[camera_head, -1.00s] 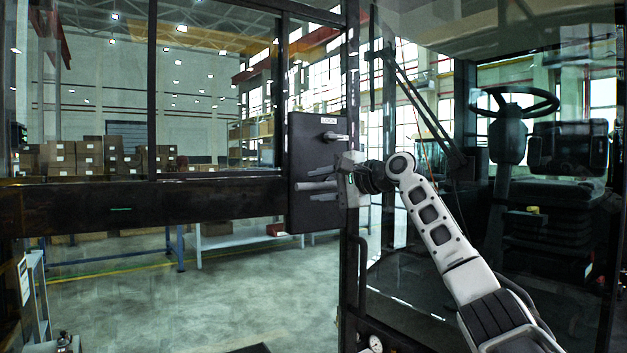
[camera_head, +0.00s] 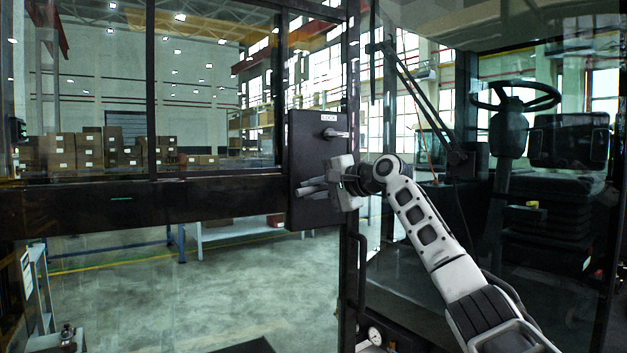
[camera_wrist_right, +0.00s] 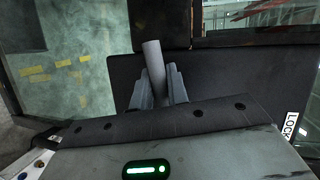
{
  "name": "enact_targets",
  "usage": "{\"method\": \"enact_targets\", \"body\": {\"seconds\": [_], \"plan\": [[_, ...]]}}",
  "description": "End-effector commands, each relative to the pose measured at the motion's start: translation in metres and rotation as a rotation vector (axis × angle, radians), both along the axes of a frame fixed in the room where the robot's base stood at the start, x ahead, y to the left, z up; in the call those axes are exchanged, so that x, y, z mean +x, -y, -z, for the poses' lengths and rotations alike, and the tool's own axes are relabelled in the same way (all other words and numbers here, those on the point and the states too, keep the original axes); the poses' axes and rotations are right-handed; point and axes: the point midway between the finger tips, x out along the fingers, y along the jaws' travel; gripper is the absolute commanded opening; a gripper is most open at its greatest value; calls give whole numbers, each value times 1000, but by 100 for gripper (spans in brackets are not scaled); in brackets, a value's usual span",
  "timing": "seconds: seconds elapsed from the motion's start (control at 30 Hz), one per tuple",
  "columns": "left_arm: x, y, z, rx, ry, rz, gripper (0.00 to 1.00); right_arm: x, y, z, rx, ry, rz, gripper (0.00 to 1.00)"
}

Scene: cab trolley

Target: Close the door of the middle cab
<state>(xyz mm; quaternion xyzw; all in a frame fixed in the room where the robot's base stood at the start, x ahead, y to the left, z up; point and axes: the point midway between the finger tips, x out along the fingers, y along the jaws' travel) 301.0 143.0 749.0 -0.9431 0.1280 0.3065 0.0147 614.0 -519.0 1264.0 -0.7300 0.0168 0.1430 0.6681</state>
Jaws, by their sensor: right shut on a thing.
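The cab door (camera_head: 150,205) is a dark-framed glass panel filling the left half of the head view. Its black lock plate (camera_head: 306,150) carries a lever (camera_head: 335,133) under a LOCK label, and a grey bar handle (camera_head: 311,186) lower down. In the head view the plate's right edge shows against a dark upright post (camera_head: 350,250); I cannot tell whether there is a gap. My right gripper (camera_head: 330,184) is shut on the bar handle. In the right wrist view the bar (camera_wrist_right: 153,60) stands between the two fingers (camera_wrist_right: 156,88). My left gripper is not in view.
Right of the post are a steering wheel (camera_head: 514,96), a dark seat (camera_head: 540,225) and a vertical grab rail (camera_head: 361,270). Through the glass I see stacked boxes (camera_head: 90,150), a bench (camera_head: 235,232) and open floor (camera_head: 200,295).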

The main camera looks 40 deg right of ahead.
Motion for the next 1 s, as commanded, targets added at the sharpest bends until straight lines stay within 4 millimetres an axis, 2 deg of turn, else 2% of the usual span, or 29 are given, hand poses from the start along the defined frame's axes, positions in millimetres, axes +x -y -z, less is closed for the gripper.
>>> {"method": "enact_targets", "body": {"seconds": [0.03, 0.33, 0.37, 0.4, 0.43, 0.77, 0.87, 1.0], "plan": [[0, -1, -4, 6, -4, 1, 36, 0, 0, 0, -34, -11, 0, 0], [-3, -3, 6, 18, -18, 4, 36, 0, 1, 4, -61, -13, 0, 0], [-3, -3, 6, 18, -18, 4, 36, 0, 1, 4, -61, -13, 0, 22], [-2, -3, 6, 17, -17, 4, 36, 0, 1, 4, -61, -13, 0, 33], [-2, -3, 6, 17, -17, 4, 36, 0, 1, 4, -61, -13, 0, 38], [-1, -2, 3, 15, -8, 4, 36, -2, 1, 5, -59, -14, 0, 38], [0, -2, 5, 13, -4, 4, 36, -10, 4, 4, -59, -14, 2, 38], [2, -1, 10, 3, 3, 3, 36, -33, 8, -1, -63, -12, 4, 38]]}}
